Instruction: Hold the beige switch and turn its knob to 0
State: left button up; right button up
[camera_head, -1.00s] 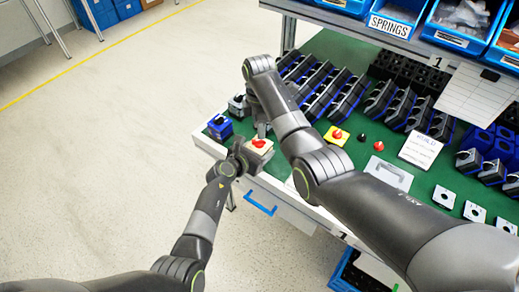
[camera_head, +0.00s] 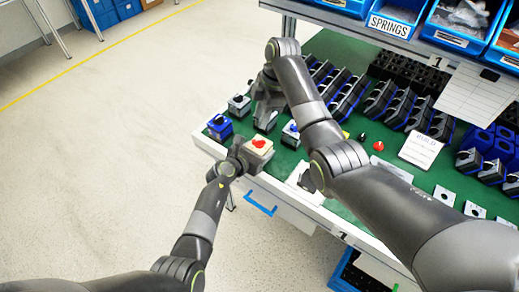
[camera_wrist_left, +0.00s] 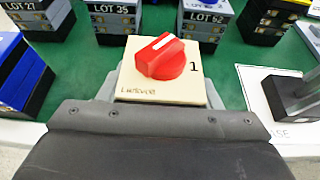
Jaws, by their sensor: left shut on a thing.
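The beige switch (camera_head: 259,146) has a square light top and a red knob (camera_head: 257,142). A 0 mark is not visible. My right gripper (camera_head: 266,115) is over the table behind the switch, apart from the knob. Its finger opening is unclear.
Several switches stand on the green table, including a blue one (camera_head: 220,126) at the left and a grey one (camera_head: 239,105). Rows of dark boxes (camera_head: 345,97) lie behind. A blue drawer handle (camera_head: 261,203) is below the edge.

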aim_at(260, 139)
jog(key=shift+f, duration=4.4)
grip_shut()
